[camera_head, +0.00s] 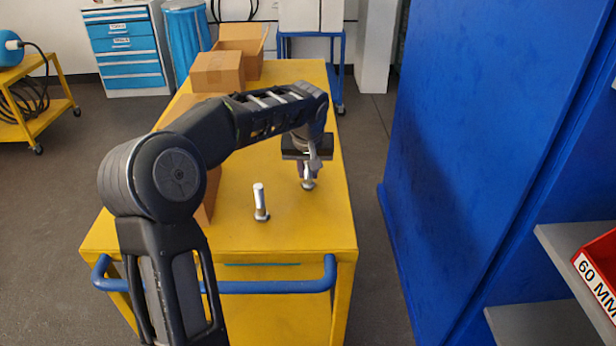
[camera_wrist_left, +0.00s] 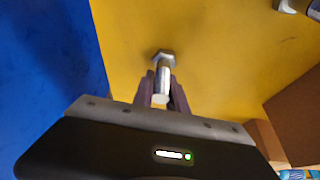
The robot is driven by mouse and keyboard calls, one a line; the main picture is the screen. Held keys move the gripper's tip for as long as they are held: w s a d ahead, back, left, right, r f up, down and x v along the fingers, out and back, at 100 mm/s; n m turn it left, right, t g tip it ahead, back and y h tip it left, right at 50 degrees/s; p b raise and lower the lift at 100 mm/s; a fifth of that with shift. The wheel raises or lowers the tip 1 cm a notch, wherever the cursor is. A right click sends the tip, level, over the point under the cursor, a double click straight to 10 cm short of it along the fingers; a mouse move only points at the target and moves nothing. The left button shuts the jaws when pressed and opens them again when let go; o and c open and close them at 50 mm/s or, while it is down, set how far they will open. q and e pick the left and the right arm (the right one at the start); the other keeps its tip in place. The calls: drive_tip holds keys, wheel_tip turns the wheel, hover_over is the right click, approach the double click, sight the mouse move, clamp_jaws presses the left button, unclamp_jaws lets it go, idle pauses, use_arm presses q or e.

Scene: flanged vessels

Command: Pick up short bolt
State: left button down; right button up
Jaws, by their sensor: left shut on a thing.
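The short bolt (camera_head: 308,184) is on the yellow cart top, right of the middle, head down. My left gripper (camera_head: 309,170) points down over it and is shut on its shank. In the left wrist view the bolt (camera_wrist_left: 163,75) stands between the two fingers of my left gripper (camera_wrist_left: 163,90), its hex head beyond the fingertips. I cannot tell whether the head touches the cart top. A second, longer-looking bolt (camera_head: 260,203) stands upright on its head, left of the gripper and nearer the cart's front edge. My right gripper is in neither view.
The yellow cart (camera_head: 300,235) has a blue handle (camera_head: 280,287) at its front. Cardboard boxes (camera_head: 218,72) stand at its back and left side, partly behind my arm. A tall blue cabinet (camera_head: 480,150) is to the right, with a red bin (camera_head: 601,265) on a grey shelf.

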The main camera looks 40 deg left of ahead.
use_arm(q)
wheel_tip(320, 180, up, 10)
idle(0.7)
